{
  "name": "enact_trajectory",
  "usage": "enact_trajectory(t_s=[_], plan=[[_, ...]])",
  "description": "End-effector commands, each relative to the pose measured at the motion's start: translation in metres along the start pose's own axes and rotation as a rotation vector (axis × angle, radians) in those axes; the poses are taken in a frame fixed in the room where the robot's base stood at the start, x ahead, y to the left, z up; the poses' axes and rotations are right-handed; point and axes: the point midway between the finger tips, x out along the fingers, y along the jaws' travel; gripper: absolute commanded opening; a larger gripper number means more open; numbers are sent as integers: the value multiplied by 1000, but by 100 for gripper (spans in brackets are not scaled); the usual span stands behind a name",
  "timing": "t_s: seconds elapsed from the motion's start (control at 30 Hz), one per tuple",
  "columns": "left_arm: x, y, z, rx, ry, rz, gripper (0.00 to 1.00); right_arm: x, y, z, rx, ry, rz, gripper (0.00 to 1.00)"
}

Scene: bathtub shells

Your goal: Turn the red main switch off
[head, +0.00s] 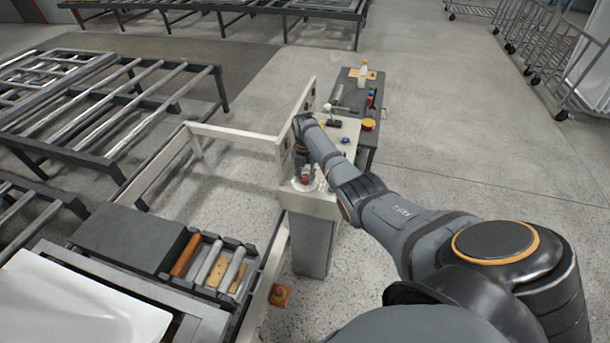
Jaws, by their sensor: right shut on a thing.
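The red main switch (306,179) shows as a small red knob over a pale round plate, at the near end of the cream console (318,205). My right arm reaches in from the lower right, and its gripper (304,171) points down at the red switch and is shut on it. The fingers and wrist hide part of the switch, so I cannot read its setting. My left gripper is not in view.
A cream upright panel (297,110) stands along the console's left side. A dark cart (352,85) with a bottle stands behind.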

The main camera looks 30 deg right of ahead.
Motion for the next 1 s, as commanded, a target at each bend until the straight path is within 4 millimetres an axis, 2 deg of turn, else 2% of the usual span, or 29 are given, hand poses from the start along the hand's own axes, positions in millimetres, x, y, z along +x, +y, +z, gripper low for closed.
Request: enact_trajectory(t_s=[0.3,0.83,0.87,1.0], plan=[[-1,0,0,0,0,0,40,0,0,0,-108,1,0,1],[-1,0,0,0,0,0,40,0,0,0,-128,1,1,1],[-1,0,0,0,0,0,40,0,0,0,-128,1,1,35],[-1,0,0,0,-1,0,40,0,0,0,-128,1,0,55]])
